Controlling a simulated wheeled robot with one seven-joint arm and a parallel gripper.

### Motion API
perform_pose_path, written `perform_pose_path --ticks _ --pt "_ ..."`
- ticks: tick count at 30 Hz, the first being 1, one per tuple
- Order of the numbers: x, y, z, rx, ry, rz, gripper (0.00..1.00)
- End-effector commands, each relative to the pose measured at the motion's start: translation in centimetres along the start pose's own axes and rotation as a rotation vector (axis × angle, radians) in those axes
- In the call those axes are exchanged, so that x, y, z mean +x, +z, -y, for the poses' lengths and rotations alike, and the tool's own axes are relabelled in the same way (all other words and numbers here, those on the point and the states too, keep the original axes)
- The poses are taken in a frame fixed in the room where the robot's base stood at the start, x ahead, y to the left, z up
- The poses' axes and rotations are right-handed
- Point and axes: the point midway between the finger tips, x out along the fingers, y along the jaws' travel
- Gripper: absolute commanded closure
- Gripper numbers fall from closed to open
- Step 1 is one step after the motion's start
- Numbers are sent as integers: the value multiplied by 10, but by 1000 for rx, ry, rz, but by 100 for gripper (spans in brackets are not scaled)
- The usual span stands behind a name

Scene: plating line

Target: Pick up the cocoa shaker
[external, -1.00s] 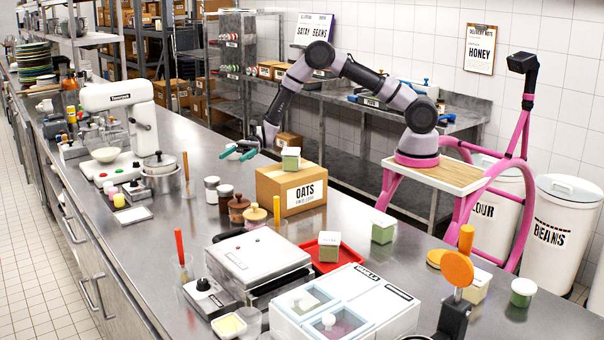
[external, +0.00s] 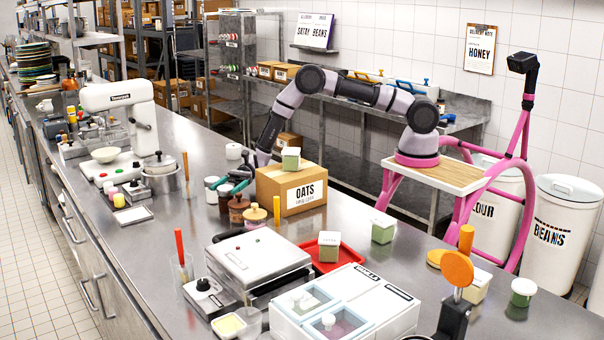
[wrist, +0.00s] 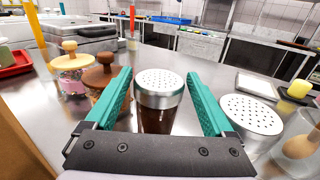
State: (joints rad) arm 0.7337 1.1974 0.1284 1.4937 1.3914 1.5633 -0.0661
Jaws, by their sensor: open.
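The cocoa shaker (wrist: 157,114) has dark brown contents and a perforated metal lid. In the wrist view it stands upright on the steel counter between the two teal fingers of my gripper (wrist: 160,73). The fingers are open, with a gap visible on either side of the lid. In the external view my gripper (external: 228,185) is low at the shaker, left of the oats box, and partly hides it; the shaker's dark body (external: 225,203) shows below the fingers.
A second shaker with a perforated lid (wrist: 252,115) stands close on the right in the wrist view. Wooden-knobbed jars (wrist: 103,80) stand close on the left. The oats box (external: 291,192) is right beside my gripper, with a green-filled container (external: 291,160) on top.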

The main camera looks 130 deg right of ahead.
Motion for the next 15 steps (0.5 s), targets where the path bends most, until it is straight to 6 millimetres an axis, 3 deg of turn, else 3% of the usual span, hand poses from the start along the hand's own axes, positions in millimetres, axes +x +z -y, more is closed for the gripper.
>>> perform_pose_path --ticks 6,14,15 --pt "34 -2 -1 -2 2 1 12" --pt "38 -2 0 1 0 1 12" --pt "38 -2 0 1 0 1 24"
